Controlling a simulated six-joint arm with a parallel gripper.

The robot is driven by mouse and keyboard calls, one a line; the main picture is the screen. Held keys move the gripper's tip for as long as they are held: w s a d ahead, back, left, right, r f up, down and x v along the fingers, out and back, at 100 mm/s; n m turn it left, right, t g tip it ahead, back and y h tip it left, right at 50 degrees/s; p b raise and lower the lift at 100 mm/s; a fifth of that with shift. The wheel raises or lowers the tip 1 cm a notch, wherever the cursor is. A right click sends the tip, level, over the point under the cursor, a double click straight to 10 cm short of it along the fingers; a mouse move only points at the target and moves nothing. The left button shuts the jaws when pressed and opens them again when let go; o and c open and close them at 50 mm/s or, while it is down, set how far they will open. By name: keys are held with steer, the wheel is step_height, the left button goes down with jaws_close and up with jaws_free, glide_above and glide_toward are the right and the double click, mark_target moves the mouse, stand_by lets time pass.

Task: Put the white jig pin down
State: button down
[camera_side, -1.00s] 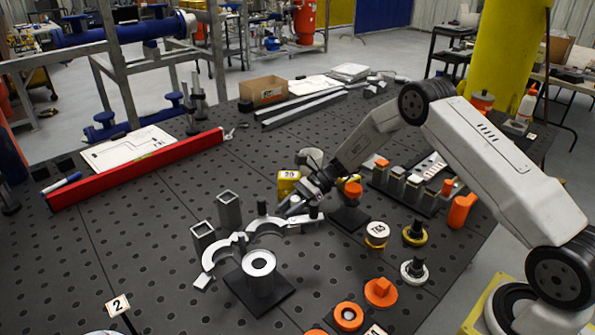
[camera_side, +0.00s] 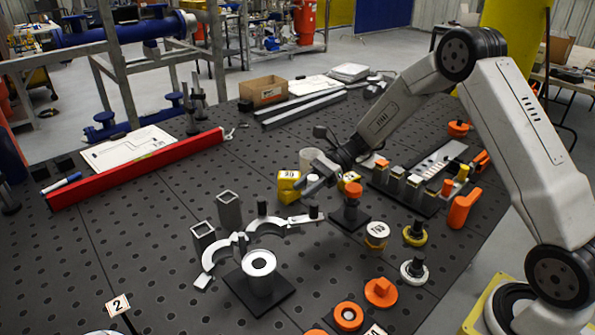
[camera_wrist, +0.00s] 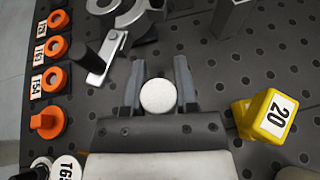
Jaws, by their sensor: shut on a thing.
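The white jig pin (camera_wrist: 158,96) shows as a white round end between the two fingers of my gripper (camera_wrist: 158,82) in the wrist view. My gripper is shut on it. In the side view my gripper (camera_side: 308,183) is above the table, left of the orange-topped black post. I cannot make out the pin there. How far the pin's lower end is from the table is hidden.
A grey clamp arm with a black knob (camera_wrist: 88,58) lies near my gripper. Orange rings (camera_side: 348,316) and a red rail (camera_side: 140,168) lie farther off. Perforated tabletop is clear at left.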

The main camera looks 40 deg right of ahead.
steer(key=s+r, duration=0.3)
steer(key=s, duration=0.5)
steer(key=shift+s+d+r, duration=0.15)
steer(key=shift+s+r, duration=0.05)
steer(key=shift+r, duration=0.1)
steer(key=shift+w, duration=0.1)
steer(key=w+d+r+m+t+h, duration=0.2)
steer(key=w+d+m+t+h, duration=0.3)
steer(key=w+d+m+t, duration=0.5)
steer(key=w+d+f+m+t+h, duration=0.1)
steer(key=w+d+m+h, duration=0.1)
steer(key=d+m+h, duration=0.6)
steer(key=shift+w+d+f+h, duration=0.4)
steer(key=shift+d+h, duration=0.8)
steer(key=shift+d, duration=0.8)
steer(key=shift+w, duration=0.1)
